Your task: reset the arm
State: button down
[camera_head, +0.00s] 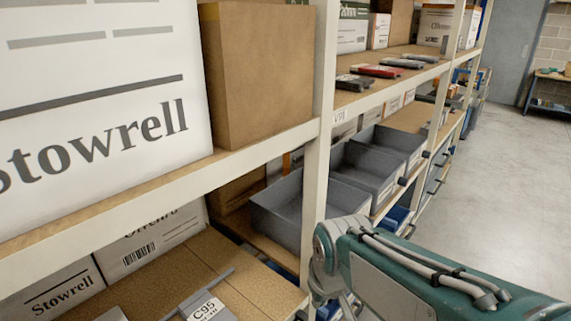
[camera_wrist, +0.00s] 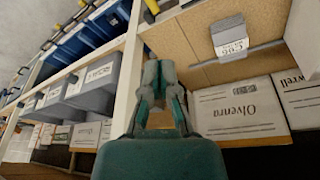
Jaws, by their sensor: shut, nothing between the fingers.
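In the wrist view my gripper (camera_wrist: 160,80) points toward the rack, with its fingertips close together and nothing between them. It is in front of a white rack upright (camera_wrist: 128,80) and the edge of a shelf board. In the head view my green arm reaches in from the lower right and its front end is beside the rack upright (camera_head: 318,120). The gripper's fingers are hardly seen there, hidden low behind the arm.
A large white Stowrell box (camera_head: 95,90) and a brown carton (camera_head: 262,75) fill the near shelf. Grey bins (camera_head: 290,208) stand on the rack beyond the upright. A tag holder (camera_head: 203,308) sits on the lower shelf. The grey aisle floor (camera_head: 500,190) at right is clear.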

jog(key=s+d+r+m+t, duration=0.2)
jog(key=s+d+r+m, duration=0.2)
jog(key=s+d, duration=0.5)
jog(key=shift+s+t+h, duration=0.3)
jog(key=shift+s+h, duration=0.1)
jog(key=shift+s, duration=0.05)
jog(key=shift+a, duration=0.15)
